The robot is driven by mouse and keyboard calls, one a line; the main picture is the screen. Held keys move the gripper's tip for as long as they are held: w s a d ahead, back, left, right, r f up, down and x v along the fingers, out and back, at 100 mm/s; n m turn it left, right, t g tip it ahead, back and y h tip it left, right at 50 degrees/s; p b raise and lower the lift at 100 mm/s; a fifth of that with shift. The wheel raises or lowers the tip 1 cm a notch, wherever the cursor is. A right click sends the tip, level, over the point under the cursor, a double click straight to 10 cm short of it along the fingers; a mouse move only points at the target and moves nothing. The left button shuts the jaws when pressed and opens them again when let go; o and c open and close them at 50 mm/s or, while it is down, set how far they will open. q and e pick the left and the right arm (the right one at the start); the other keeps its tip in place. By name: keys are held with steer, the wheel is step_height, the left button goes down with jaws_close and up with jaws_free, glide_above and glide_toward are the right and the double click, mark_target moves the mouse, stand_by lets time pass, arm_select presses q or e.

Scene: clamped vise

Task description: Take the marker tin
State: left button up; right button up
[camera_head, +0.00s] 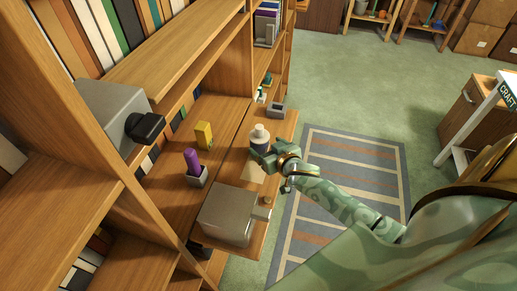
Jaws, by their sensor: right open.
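My right gripper (266,155) is over the pull-out wooden board of the shelf unit, its arm coming in from the lower right. Its open jaws are close to a dark container with a white top (260,134), which stands upright and is partly hidden by the gripper. I cannot tell whether they touch. This may be the marker tin, but no label is readable. A grey square holder with a purple upright item (192,161) stands to the left on the shelf. My left gripper is out of view.
A yellow block (204,134) stands behind the purple item. A large grey box-shaped object (228,215) sits at the board's near end. A small grey tray (276,110) is at the far end. A grey machine with a black knob (119,113) juts out at left.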

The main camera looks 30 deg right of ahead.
steer(key=b+x, duration=0.2)
steer(key=x, duration=0.3)
steer(key=shift+w+a, duration=0.1)
steer(key=shift+w, duration=0.25)
steer(key=shift+s, duration=0.1)
steer(key=c, duration=1.1)
steer(key=shift+r, duration=0.1)
